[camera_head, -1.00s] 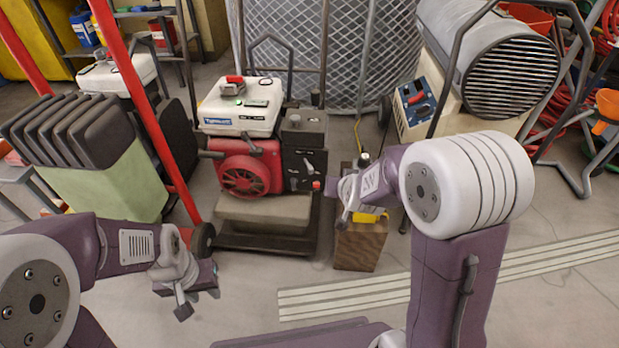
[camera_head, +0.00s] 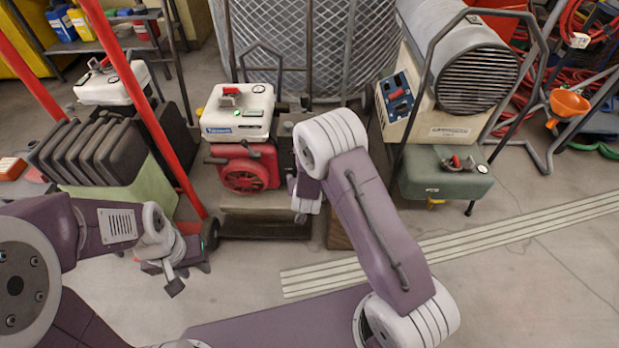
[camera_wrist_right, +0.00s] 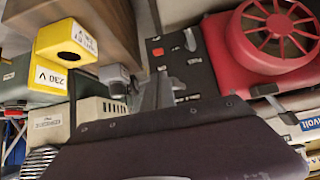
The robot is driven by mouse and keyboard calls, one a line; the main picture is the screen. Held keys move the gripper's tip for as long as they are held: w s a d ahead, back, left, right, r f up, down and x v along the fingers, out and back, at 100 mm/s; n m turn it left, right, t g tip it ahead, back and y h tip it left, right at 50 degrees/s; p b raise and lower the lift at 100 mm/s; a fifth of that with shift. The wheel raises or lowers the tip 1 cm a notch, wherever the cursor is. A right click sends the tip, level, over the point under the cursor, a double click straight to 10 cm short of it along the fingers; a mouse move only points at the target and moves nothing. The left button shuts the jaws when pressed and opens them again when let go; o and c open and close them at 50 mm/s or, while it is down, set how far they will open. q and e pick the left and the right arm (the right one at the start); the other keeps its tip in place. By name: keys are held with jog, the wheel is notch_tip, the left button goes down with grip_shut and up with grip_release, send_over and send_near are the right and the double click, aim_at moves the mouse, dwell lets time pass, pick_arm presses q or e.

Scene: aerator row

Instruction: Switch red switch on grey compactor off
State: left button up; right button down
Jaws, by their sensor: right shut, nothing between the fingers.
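The grey compactor has a white tank (camera_head: 238,118), a red engine (camera_head: 247,172) and a grey base (camera_head: 262,204). In the head view my right arm covers most of its dark panel. The panel (camera_wrist_right: 195,72) shows in the right wrist view, with a small red switch (camera_wrist_right: 190,40) on it; its on or off position is too small to tell. My right gripper (camera_wrist_right: 150,93) is shut and empty in front of the panel; contact cannot be told. My left gripper (camera_head: 168,272) hangs low at the left, away from the compactor; its jaw opening is unclear.
A yellow box marked 230 V (camera_wrist_right: 66,58) is beside the panel in the wrist view. A green tank (camera_head: 445,180) and heater (camera_head: 465,65) stand at the right. A red post (camera_head: 150,115) rises at the left.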

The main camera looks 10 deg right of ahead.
jog(key=shift+b+x, duration=2.4)
jog(key=shift+x, duration=2.25)
